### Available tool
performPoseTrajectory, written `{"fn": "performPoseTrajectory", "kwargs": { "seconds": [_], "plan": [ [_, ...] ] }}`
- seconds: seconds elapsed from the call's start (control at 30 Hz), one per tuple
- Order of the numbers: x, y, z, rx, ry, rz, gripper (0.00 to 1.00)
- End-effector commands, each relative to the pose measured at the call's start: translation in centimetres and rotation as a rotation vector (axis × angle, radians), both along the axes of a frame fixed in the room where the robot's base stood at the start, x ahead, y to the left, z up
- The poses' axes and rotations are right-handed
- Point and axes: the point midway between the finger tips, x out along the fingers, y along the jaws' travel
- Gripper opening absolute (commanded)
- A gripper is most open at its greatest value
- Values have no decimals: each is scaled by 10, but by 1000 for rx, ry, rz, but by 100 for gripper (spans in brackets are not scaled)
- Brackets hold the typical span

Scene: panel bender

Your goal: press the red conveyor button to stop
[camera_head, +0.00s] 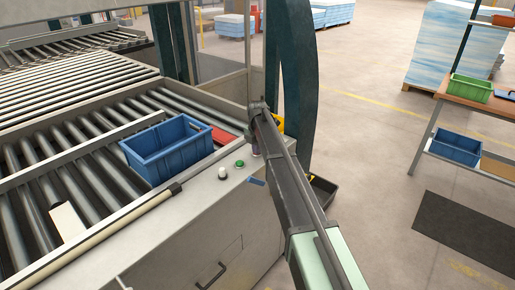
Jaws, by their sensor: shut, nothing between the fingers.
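The control ledge (205,190) runs along the near side of the roller conveyor. A green button (239,163) and a pale round knob (222,173) stand on it. I cannot make out the red button; the spot to the right of the green one is covered by my arm and gripper. My gripper (256,152) points down at the end of my arm, just right of and beyond the green button. It is shut and empty. Its fingertips are small and partly hidden, so contact with anything is unclear.
A blue crate (155,158) sits on the rollers, with a flat red item (225,137) right of it. A dark green post (298,75) rises close behind my arm. Something yellow (277,123) shows beside the arm. A workbench (475,95) stands right, with open floor between.

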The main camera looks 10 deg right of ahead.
Motion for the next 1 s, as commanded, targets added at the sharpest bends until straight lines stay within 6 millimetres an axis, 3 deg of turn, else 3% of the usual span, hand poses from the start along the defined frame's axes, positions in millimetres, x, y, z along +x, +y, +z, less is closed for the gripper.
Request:
{"fn": "performPoseTrajectory", "kwargs": {
  "seconds": [0.17,0.6,0.73,1.0],
  "plan": [
    [-4,0,28,0,-1,1,0],
    [-6,0,136,0,-9,1,0],
    [-6,0,147,0,-9,1,0],
    [-5,0,145,0,-9,1,0]
  ]
}}
